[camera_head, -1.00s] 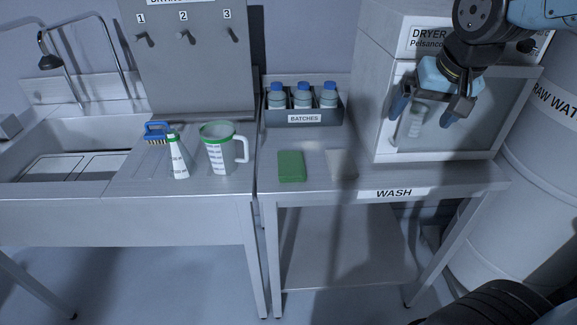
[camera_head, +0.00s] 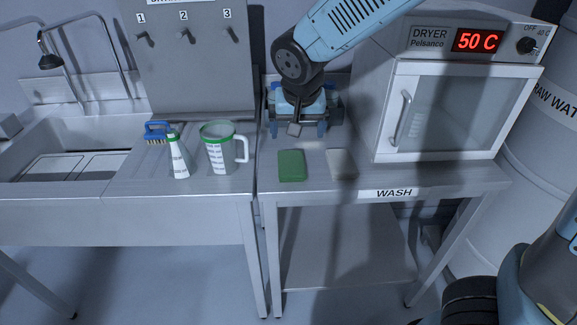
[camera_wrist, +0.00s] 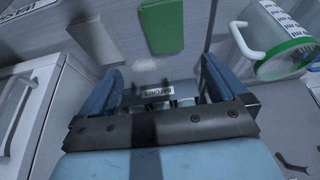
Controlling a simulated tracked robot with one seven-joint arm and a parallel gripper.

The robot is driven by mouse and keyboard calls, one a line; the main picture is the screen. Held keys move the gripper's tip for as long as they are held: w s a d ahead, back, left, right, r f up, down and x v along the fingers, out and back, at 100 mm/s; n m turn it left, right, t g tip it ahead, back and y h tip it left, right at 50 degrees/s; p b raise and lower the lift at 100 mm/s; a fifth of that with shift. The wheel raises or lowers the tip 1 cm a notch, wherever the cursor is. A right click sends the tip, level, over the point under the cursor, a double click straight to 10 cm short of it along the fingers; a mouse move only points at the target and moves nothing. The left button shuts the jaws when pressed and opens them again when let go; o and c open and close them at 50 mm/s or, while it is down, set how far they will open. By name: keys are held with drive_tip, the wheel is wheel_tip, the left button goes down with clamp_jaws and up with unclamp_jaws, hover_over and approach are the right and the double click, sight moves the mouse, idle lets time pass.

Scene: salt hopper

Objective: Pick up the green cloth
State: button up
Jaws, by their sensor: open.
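The green cloth (camera_head: 291,166) lies flat and folded on the steel table marked WASH, left of a whitish cloth (camera_head: 341,163). In the wrist view the green cloth (camera_wrist: 161,25) is at the top, beyond my fingertips and apart from them. My gripper (camera_head: 297,128) is above the back of the table, behind the green cloth and in front of the batch bottles, which it mostly hides. In the wrist view my gripper (camera_wrist: 160,78) has its two blue fingers spread wide, with nothing held between them.
The dryer (camera_head: 455,110), reading 50 C, stands right. The BATCHES rack (camera_wrist: 158,92) shows between my fingers.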

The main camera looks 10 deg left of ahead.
drive_tip(key=a, duration=0.1)
hover_over(291, 162)
drive_tip(key=s, duration=0.2)
drive_tip(key=f, duration=0.8)
drive_tip(key=shift+s+d, duration=0.15)
drive_tip(key=shift+d, duration=0.1)
drive_tip(key=shift+x, duration=2.8)
drive_tip(key=shift+s, duration=0.15)
drive_tip(key=shift+c, duration=0.2)
drive_tip(key=c, duration=1.1)
